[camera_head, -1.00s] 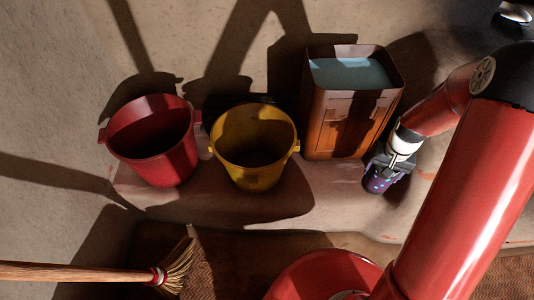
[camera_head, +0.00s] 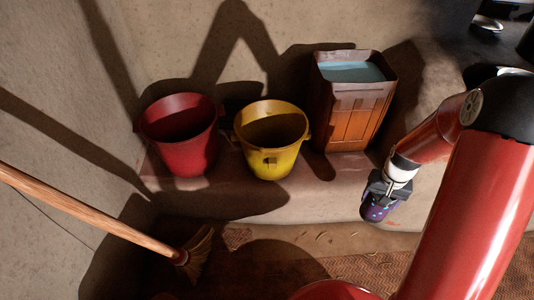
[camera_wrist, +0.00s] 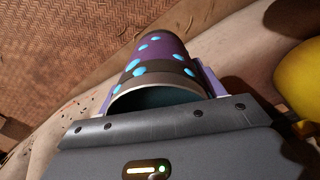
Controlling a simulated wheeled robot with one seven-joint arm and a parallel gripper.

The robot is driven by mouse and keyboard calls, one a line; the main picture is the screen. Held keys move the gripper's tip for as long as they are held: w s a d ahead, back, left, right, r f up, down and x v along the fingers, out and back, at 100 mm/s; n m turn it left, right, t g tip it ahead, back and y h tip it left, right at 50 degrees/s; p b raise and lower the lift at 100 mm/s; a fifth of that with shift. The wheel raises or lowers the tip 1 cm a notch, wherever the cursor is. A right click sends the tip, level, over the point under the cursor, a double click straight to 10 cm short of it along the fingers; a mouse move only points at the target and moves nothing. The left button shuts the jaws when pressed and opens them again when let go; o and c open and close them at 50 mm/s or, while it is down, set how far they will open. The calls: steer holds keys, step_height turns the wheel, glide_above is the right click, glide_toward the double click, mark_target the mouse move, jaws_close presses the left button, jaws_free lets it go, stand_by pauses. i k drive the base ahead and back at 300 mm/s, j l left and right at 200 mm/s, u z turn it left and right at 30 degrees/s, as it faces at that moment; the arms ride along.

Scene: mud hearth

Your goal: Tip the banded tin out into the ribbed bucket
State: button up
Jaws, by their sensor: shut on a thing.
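My gripper (camera_head: 380,192) is shut on a purple tin with blue dots (camera_head: 376,209). In the wrist view the tin (camera_wrist: 158,68) lies between the fingers, with a pale metal rim and its open mouth facing the camera. The inside looks dark teal; I cannot tell what it holds. Ribs are not clear on either. The yellow bucket also shows in the wrist view (camera_wrist: 301,80).
A tall brown square container (camera_head: 350,120) with blue-grey contents (camera_head: 352,72) stands on the ledge (camera_head: 300,205) between the yellow bucket and my arm. A broom (camera_head: 100,217) leans at the lower left. Woven matting (camera_head: 450,255) covers the floor below.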

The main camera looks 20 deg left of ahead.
mark_target(271, 134)
steer(key=u, duration=1.6)
steer(key=l, duration=0.5)
steer(key=k+l, duration=0.1)
steer(key=l, duration=0.4)
